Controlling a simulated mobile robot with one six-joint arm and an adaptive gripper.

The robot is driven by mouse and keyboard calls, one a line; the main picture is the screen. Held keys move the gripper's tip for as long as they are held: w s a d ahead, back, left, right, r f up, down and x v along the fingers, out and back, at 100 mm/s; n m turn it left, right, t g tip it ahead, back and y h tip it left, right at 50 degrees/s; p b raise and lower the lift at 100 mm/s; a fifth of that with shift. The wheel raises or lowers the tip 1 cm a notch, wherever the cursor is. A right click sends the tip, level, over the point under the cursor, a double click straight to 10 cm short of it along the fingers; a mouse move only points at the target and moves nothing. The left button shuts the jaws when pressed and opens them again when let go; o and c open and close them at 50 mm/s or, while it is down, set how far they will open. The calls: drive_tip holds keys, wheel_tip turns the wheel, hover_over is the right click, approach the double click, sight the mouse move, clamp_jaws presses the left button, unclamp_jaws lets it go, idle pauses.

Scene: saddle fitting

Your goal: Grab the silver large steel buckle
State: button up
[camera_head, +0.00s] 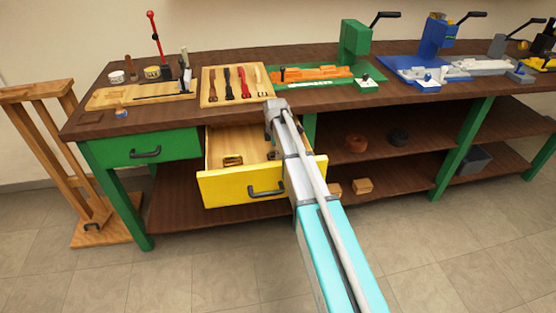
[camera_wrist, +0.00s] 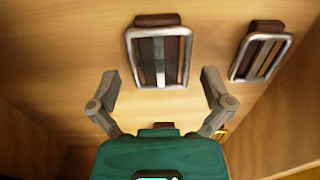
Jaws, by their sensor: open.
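A silver buckle (camera_wrist: 187,60) with a rectangular frame and dark brown backing lies on the drawer floor in the wrist view, just ahead of my gripper (camera_wrist: 160,77) and roughly centred between its spread fingers. It looks the larger of two silver buckles. The other silver buckle (camera_wrist: 236,68) lies to the upper right, outside the right finger. My gripper is open and holds nothing; its fingers appear apart from the buckle. In the head view, my arm hides the gripper and part of the drawer.
The yellow-fronted drawer (camera_head: 222,190) is pulled out under the workbench (camera_head: 225,121). A brass-coloured buckle (camera_wrist: 222,133) shows partly beside the right finger. A brown piece (camera_wrist: 158,132) is partly hidden by my gripper body. The drawer's side wall (camera_wrist: 285,120) rises at right.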

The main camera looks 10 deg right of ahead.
drive_tip(key=shift+f+b, duration=0.3)
drive_tip(key=shift+f, duration=0.2)
drive_tip(key=shift+c, duration=0.3)
drive_tip(key=c, duration=1)
drive_tip(key=shift+r, duration=0.25)
wheel_tip(320, 180, up, 10)
drive_tip(key=p, duration=1)
drive_tip(key=shift+f, duration=0.2)
